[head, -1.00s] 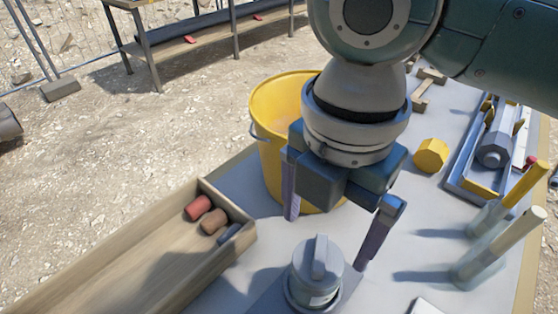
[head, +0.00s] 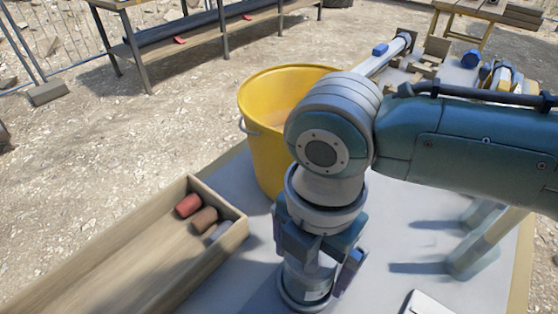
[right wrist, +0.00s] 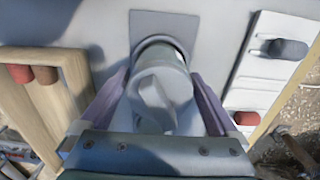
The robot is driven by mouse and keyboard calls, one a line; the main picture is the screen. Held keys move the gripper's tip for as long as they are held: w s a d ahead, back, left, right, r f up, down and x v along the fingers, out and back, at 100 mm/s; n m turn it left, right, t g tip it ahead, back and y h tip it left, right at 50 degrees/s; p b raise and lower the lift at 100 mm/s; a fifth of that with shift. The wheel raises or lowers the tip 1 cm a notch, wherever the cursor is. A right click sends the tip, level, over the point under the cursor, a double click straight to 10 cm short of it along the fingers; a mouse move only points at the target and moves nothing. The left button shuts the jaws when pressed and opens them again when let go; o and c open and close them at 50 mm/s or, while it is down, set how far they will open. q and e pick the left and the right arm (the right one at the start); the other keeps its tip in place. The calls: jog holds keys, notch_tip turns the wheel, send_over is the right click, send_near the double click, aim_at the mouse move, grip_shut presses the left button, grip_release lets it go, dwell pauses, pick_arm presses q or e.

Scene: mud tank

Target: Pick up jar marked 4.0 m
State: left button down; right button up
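A grey jar (head: 304,291) with a lid and a raised grip stands upright on the table, largely covered by my right gripper in the head view. A pale label shows on its side, too small to read. In the right wrist view the jar (right wrist: 163,90) is between the two purple fingers. My right gripper (right wrist: 160,82) is open around the jar, one finger on each side; I cannot tell whether they touch it. In the head view the right gripper (head: 322,272) points down over the jar. My left gripper is not in view.
A yellow bucket (head: 262,140) stands close behind my right arm. A wooden tray (head: 120,262) with red, brown and grey cylinders lies to the left. A white flat piece (head: 428,303) lies at the front right of the grey table (head: 400,245).

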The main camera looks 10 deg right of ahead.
grip_shut()
dwell(0.6)
jog(key=shift+r, duration=0.15)
